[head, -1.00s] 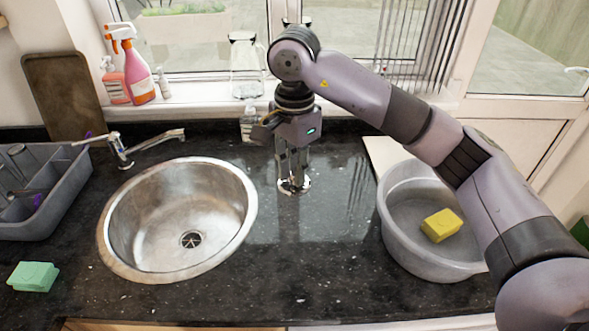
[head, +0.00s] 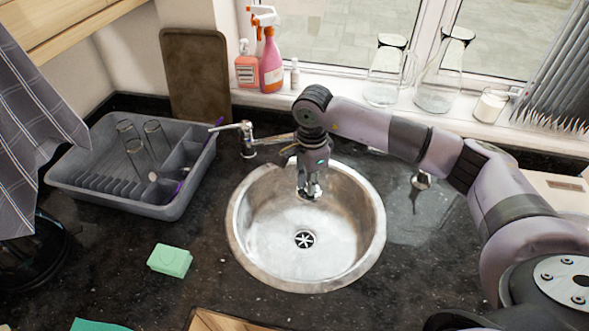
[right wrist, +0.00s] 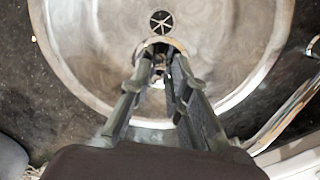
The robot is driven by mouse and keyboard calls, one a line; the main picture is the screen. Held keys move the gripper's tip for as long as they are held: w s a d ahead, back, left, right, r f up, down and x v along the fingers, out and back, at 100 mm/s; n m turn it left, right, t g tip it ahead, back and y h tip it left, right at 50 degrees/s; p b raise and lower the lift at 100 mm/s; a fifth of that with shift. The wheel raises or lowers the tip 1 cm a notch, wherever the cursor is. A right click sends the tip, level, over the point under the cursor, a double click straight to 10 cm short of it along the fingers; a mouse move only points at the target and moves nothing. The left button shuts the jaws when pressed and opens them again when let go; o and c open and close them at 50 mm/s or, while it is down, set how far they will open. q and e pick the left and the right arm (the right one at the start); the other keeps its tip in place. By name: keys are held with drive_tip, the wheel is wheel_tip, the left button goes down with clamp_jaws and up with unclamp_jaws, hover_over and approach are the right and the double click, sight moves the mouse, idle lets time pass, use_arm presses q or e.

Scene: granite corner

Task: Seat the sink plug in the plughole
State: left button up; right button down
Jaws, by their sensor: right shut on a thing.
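The round steel sink (head: 250,250) is set in the dark counter, with its dark plughole (head: 304,239) in the bottom. The plughole also shows in the right wrist view (right wrist: 161,23), uncovered. My right gripper (head: 311,189) hangs over the back part of the basin, behind the plughole in the head view. In the right wrist view its fingers (right wrist: 160,68) are shut on a small shiny round-rimmed piece, the sink plug (right wrist: 160,45), apart from the plughole in the picture. The fingers hide part of the plug. My left gripper is not in view.
The tap (head: 248,140) stands behind the sink at the left. A grey dish rack (head: 110,195) and a green sponge (head: 170,260) lie to the left. A small shiny metal thing (head: 421,180) is on the counter at the right. Bottles (head: 271,62) stand on the windowsill.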

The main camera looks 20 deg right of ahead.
drive_tip(key=shift+w+a+f, duration=0.2)
drive_tip(key=shift+w, duration=0.1)
drive_tip(key=shift+f, duration=0.15)
drive_tip(key=shift+s+d+f+b, duration=0.15)
drive_tip(key=shift+s+f+b, duration=0.1)
drive_tip(key=shift+f+b, duration=0.15)
drive_tip(key=shift+s+d+f, duration=0.1)
drive_tip(key=shift+f, duration=0.25)
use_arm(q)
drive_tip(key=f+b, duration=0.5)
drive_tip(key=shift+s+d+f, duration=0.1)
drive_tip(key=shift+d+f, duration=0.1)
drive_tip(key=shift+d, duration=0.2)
use_arm(e)
wheel_tip(320, 180, down, 9)
drive_tip(key=c, duration=1.4)
unclamp_jaws()
drive_tip(key=shift+c, duration=0.2)
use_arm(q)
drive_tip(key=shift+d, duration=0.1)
